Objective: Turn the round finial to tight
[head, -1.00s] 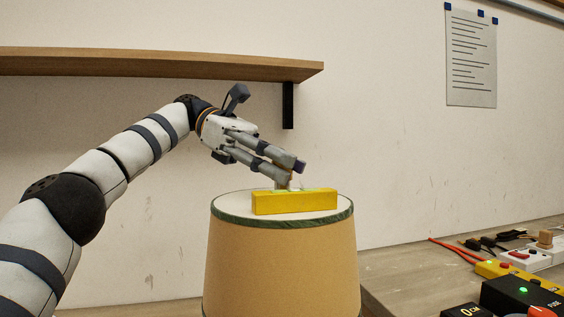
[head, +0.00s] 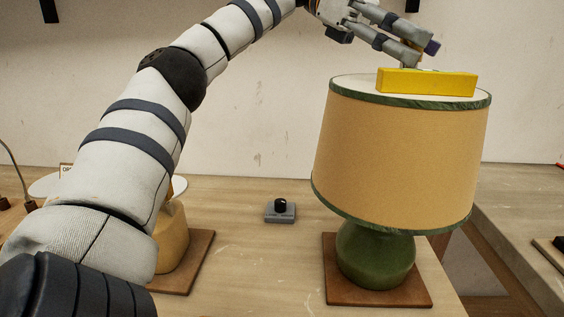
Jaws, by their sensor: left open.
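The lamp has a tan shade (head: 400,150) with green trim and a green base (head: 375,255) on a brown square board. A yellow bar (head: 427,82) lies across the top of the shade. My left gripper (head: 424,53) is open, its fingers angled down to the right, just above and behind the yellow bar at the shade's top. The round finial cannot be made out; the fingers and the bar cover the middle of the shade top. My right gripper is not in view.
A small grey box with a black knob (head: 281,208) sits on the wooden table (head: 270,270) left of the lamp. My left arm partly hides another lamp with a yellowish base (head: 172,240). The table's right edge is near the lamp, with another surface beyond it.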

